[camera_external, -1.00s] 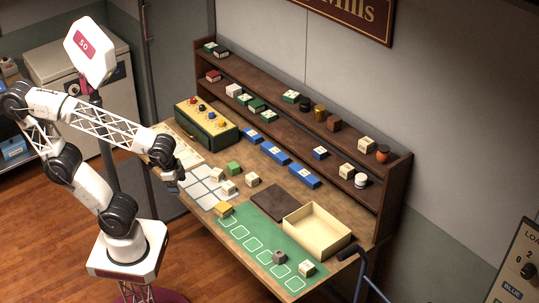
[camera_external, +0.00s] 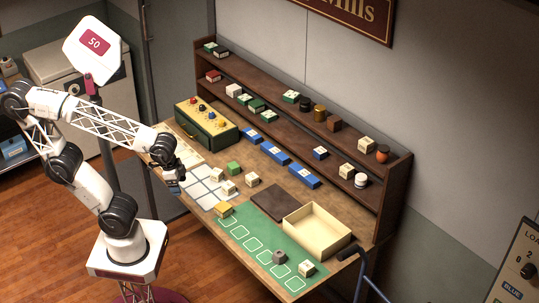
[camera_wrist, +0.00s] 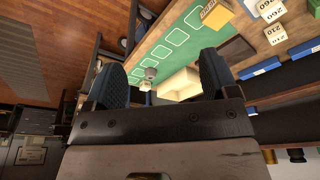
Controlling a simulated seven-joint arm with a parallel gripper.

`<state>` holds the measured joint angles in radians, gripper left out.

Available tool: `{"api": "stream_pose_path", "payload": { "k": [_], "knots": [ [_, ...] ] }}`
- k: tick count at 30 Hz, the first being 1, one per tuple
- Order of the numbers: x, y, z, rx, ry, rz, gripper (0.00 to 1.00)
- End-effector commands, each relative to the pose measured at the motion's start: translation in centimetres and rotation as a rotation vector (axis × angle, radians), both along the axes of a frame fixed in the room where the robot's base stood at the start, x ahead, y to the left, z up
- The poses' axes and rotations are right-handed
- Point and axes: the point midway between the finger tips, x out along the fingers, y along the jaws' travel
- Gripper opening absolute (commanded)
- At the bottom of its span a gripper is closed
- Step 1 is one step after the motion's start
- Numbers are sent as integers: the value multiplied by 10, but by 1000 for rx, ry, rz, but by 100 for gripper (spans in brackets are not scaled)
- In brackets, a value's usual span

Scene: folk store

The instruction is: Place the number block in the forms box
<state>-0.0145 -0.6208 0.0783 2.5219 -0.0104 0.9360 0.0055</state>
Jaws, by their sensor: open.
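My gripper (camera_external: 178,180) is open and empty, above the left end of the bench; its two dark fingers also show in the wrist view (camera_wrist: 158,82), apart. Several cream blocks with printed numbers sit near the white grid; one (camera_external: 252,180) stands right of the others (camera_external: 218,173) (camera_external: 229,187). In the wrist view, blocks reading 260 (camera_wrist: 270,10) and 210 (camera_wrist: 275,34) are at the upper right. Another cream block (camera_external: 306,268) is at the mat's right end. An open cream box (camera_external: 345,246) stands at the bench's right; I cannot read a label naming it the forms box.
A green mat (camera_external: 262,228) with white outlines holds a yellow block (camera_external: 223,210) and a grey piece (camera_external: 279,257). A dark flat panel (camera_external: 280,202) lies left of the box. A yellow-topped control box (camera_external: 207,125) stands behind my gripper.

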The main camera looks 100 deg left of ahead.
Motion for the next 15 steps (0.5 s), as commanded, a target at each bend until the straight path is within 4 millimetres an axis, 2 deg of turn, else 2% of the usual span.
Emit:
{"api": "stream_pose_path", "payload": {
  "k": [8, 15],
  "knots": [
    [27, 31, -11, -11, 30, 141, 80],
    [52, 73, -27, -25, 60, 300, 80]
  ]
}}
